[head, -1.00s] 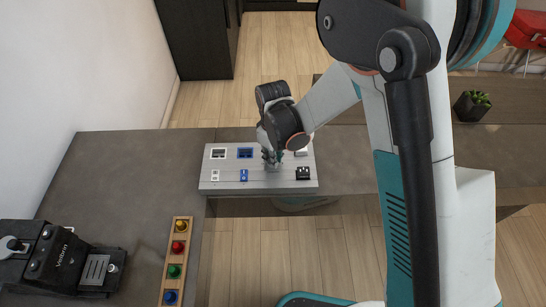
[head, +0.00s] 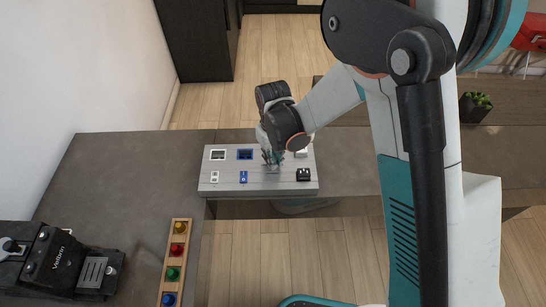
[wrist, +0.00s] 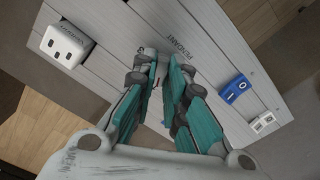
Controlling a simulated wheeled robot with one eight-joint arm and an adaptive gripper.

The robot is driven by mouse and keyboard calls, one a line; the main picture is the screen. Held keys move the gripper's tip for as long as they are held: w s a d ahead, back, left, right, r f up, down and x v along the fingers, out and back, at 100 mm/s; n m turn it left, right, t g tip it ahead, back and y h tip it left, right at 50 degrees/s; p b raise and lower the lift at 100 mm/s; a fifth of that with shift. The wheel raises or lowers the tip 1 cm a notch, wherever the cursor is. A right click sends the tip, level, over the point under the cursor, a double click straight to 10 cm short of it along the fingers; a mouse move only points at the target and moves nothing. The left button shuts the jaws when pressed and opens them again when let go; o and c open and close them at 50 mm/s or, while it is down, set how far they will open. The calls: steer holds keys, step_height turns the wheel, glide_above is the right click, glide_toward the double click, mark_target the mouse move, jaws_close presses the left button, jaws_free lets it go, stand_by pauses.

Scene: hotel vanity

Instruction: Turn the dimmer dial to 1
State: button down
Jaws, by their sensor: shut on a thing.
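The grey control panel (head: 225,184) lies on the counter in the head view. The dimmer dial is mostly hidden by my fingers; a small light-grey part of it (head: 272,169) shows below them in the head view. My gripper (head: 271,160) points down at the panel, shut on the dial. Printed lettering shows on the panel just beyond the fingertips. I cannot read the dial's setting.
A blue rocker switch (wrist: 234,88) and a white switch (wrist: 262,122) sit beside the dial. A white socket block (wrist: 66,45) is on its other side. A black switch (head: 303,174) is at the panel's right.

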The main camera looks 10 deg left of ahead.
steer(key=c, duration=1.6)
jaws_free()
step_height(320, 180, up, 12)
